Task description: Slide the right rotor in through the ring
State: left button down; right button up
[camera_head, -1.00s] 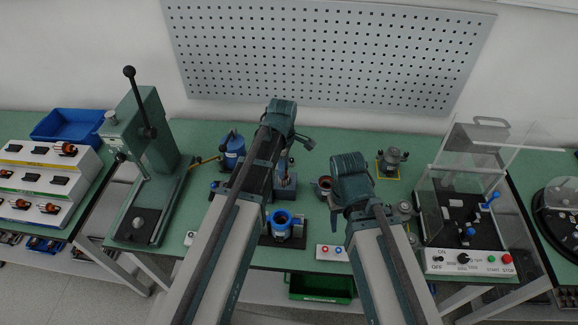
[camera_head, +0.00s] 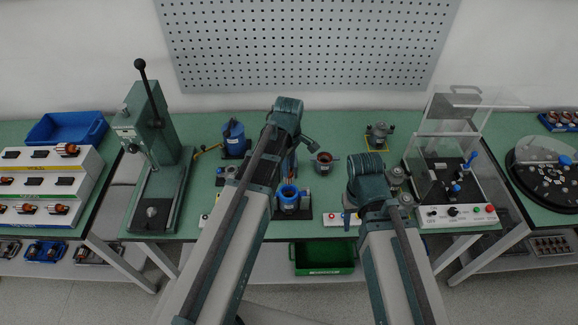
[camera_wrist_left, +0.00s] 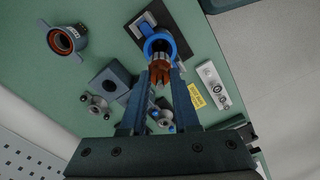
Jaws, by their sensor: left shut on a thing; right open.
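A blue ring (camera_head: 288,194) stands on a dark base near the front middle of the bench; it also shows at the top of the left wrist view (camera_wrist_left: 154,28). My left gripper (camera_wrist_left: 161,82) is shut on a copper-brown rotor (camera_wrist_left: 159,70), whose end is close to the ring's near edge in that view. I cannot tell whether it has entered the ring. In the head view my own left arm mostly hides this gripper (camera_head: 291,160). My right gripper (camera_head: 348,200) is open, right of the ring, its fingers barely visible.
A grey housing with a copper-lined opening (camera_head: 324,162) stands behind and right of the ring. A small button box (camera_head: 336,219) lies to its right. A green press (camera_head: 155,160) is at left, a clear-covered test box (camera_head: 450,180) at right. A green bin (camera_head: 322,258) sits below.

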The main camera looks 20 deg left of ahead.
aim_at(289, 181)
pick_arm(q)
jog(key=shift+f+b, duration=1.9)
jog(key=shift+f, duration=0.2)
jog(key=shift+f+b, duration=1.45)
jog(key=shift+f, duration=0.05)
jog(key=shift+f+b, duration=1)
jog(key=c, duration=0.6)
grip_release()
